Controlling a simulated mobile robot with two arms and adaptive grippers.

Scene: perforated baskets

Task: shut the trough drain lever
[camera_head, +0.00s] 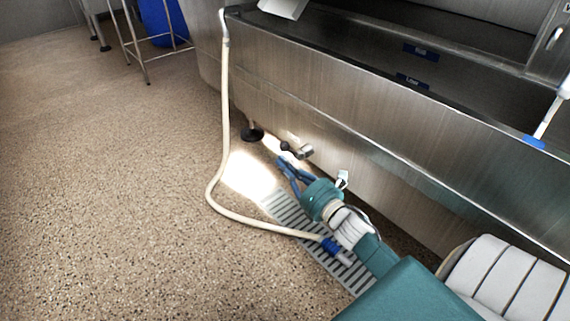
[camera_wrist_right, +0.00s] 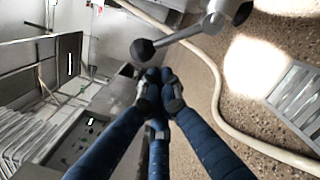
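The drain lever is a metal arm (camera_wrist_right: 182,35) with a black ball knob (camera_wrist_right: 142,50), joined to a metal valve body (camera_wrist_right: 232,10). In the head view the knob (camera_head: 285,146) and valve (camera_head: 305,151) sit low by the trough's (camera_head: 330,125) front wall, above the floor. My right gripper (camera_head: 284,160) has its blue fingers pointing at the knob. In the right wrist view its fingertips (camera_wrist_right: 160,76) are drawn together, with nothing between them, just below the knob. Whether they touch it I cannot tell. My left gripper is not in view.
A cream hose (camera_head: 225,120) hangs from the trough's corner and curves across the floor to a blue fitting (camera_head: 330,246) beside my right arm. A slatted floor drain (camera_head: 285,210) lies under the arm. A black trough foot (camera_head: 252,134) stands near the lever. Open floor lies left.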

